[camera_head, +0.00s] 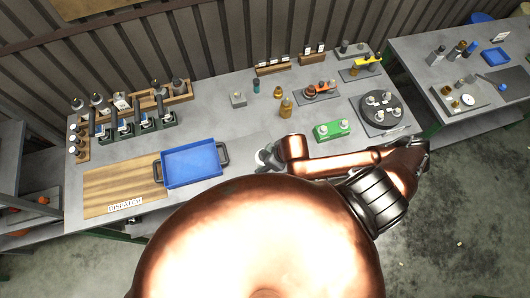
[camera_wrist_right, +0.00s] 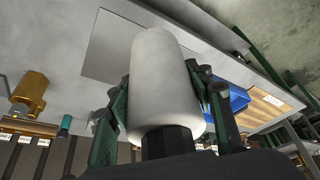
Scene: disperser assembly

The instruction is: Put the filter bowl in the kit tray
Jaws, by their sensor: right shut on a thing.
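The filter bowl (camera_wrist_right: 162,70), a pale grey-white cylinder with a dark lower end, fills the middle of the right wrist view. My right gripper (camera_wrist_right: 165,105) is shut on it, with a dark green finger on either side. In the head view my right gripper (camera_head: 267,157) is over the front of the table, just right of the kit tray, partly hidden by my arm. The kit tray (camera_head: 192,165) is blue with dark side handles and looks empty. Part of it shows in the right wrist view (camera_wrist_right: 238,99). My left gripper is not in view.
A wooden dispatch board (camera_head: 120,187) lies left of the tray. Dark stands with bottles (camera_head: 140,122) are behind it. A green block (camera_head: 332,129), a round dark fixture (camera_head: 381,111) and brass parts (camera_head: 286,107) are on the right. The table behind the tray is clear.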

